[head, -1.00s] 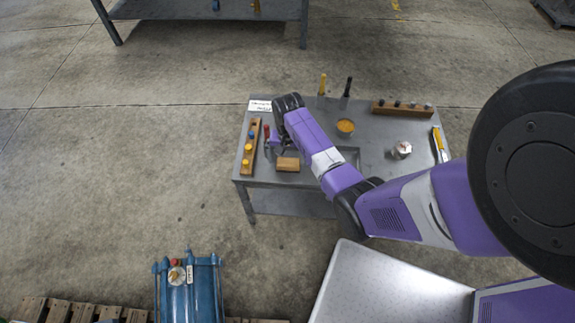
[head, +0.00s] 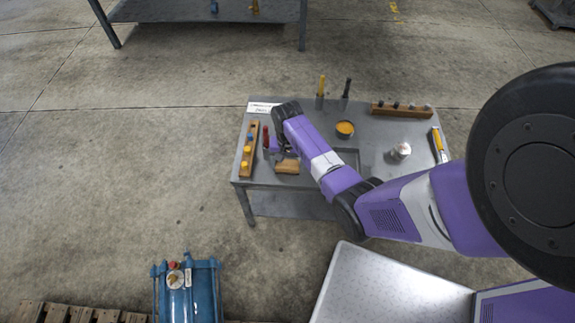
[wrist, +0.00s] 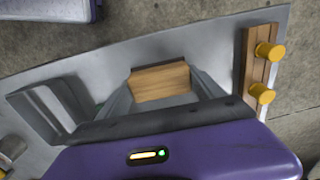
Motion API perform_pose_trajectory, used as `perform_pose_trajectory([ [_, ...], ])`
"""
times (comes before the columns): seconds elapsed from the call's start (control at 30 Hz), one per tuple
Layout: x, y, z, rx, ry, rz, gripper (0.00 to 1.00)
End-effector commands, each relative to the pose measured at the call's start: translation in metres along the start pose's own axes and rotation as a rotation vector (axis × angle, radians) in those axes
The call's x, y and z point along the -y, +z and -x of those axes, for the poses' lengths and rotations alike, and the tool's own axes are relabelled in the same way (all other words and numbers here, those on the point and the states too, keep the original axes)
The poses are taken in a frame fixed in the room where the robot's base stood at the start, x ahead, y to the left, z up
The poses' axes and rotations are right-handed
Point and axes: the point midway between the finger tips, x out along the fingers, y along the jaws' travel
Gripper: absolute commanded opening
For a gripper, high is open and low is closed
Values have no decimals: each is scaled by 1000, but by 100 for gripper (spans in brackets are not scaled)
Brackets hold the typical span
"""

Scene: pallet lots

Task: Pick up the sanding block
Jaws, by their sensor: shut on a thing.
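The sanding block (head: 288,167) is a small tan wooden block with a dark strip along one side. It is at the front left of the grey workbench (head: 303,182). In the wrist view the block (wrist: 160,82) sits between the two grey fingers. My gripper (wrist: 162,88) is shut on it, one finger at each end. In the head view my gripper (head: 283,155) reaches down from above and hides the back part of the block. I cannot tell whether the block touches the bench top.
A wooden rack with yellow and blue knobs (head: 249,150) stands close left of the block, with a red-handled tool (head: 266,136) near it. An orange tin (head: 345,128), a silver can (head: 401,150) and a yellow-handled tool (head: 438,142) lie further right. A second rack (head: 402,109) is at the back.

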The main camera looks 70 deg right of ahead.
Motion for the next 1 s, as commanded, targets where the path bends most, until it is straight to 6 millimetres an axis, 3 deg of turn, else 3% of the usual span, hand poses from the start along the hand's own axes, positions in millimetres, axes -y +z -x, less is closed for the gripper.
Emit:
perform_pose_trajectory([
  [0.17,0,0,6,-1,-1,0,34],
  [0.37,1,0,31,-2,-2,1,34],
  [0.8,1,0,150,-4,-2,2,34],
  [1.0,1,-1,184,-2,-1,1,34],
])
